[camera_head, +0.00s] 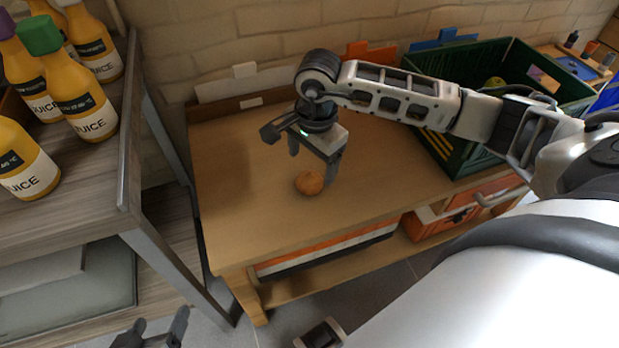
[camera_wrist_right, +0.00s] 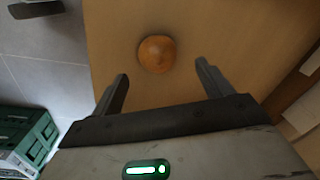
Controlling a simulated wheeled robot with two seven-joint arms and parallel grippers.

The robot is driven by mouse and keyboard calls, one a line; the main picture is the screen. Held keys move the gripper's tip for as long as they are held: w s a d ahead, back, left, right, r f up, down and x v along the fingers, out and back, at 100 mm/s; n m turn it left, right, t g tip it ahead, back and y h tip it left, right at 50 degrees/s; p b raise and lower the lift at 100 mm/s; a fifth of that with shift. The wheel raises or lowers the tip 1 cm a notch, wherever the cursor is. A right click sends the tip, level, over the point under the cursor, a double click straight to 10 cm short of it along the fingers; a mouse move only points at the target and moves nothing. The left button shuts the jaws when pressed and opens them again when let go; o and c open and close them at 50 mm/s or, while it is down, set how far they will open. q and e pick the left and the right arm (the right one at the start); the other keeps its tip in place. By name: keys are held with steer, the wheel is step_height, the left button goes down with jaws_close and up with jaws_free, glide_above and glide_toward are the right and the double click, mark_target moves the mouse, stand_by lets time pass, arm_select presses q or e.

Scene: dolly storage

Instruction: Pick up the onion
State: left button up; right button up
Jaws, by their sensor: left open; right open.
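The onion (camera_head: 309,183) is round and orange-brown and lies on the wooden table (camera_head: 240,220). It also shows in the right wrist view (camera_wrist_right: 156,54), beyond the fingertips and roughly between their lines. My right gripper (camera_head: 312,170) is open and empty, pointing down just above and beside the onion; whether it touches the onion cannot be told in the head view. Its two fingers show apart in the wrist view (camera_wrist_right: 161,75). My left gripper (camera_head: 158,328) is open and empty at the bottom left of the head view, low and away from the table.
A dark green crate (camera_head: 450,150) stands at the table's right end. A shelf (camera_head: 95,180) with several juice bottles (camera_head: 80,95) is at the left. A brick wall stands behind the table. The table top around the onion is clear.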

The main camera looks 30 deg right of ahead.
mark_target(310, 173)
steer(key=f, duration=0.2)
steer(key=f+b, duration=0.1)
steer(key=f, duration=0.2)
steer(key=shift+a+f, duration=0.2)
steer(key=shift+f, duration=0.1)
steer(key=c, duration=1.1)
